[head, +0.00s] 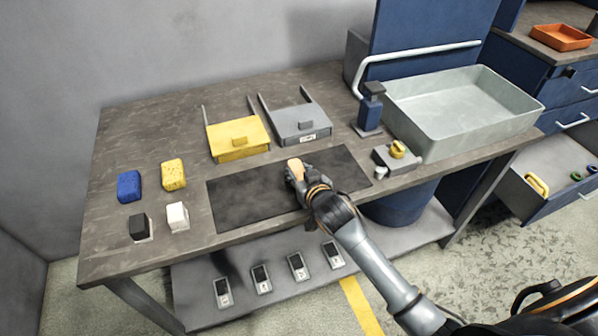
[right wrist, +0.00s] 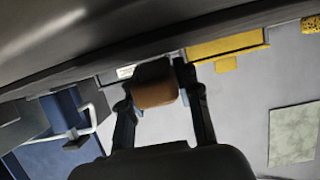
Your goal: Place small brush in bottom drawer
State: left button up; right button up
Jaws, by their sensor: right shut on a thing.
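My right gripper (head: 296,174) is shut on a small tan-brown piece, which looks like the small brush (head: 294,164), above the dark mat on the bench. In the right wrist view the brush (right wrist: 155,84) sits between the two fingers of the right gripper (right wrist: 158,90); its bristles cannot be made out. The bottom drawer (head: 561,202) of the blue cabinet at the far right stands open. A yellow item and small round green and blue items lie in it. My left gripper is not in view.
The dark mat (head: 235,207) lies at the bench's front. Behind it are a yellow tray (head: 238,138) and a grey tray (head: 300,125). A soap dispenser (head: 371,108) and large sink (head: 460,110) stand between the mat and the cabinet. Sponges and small blocks sit at left.

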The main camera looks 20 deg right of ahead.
jog(key=shift+f, duration=0.2)
jog(key=o, duration=1.1)
jog(key=shift+o, duration=0.2)
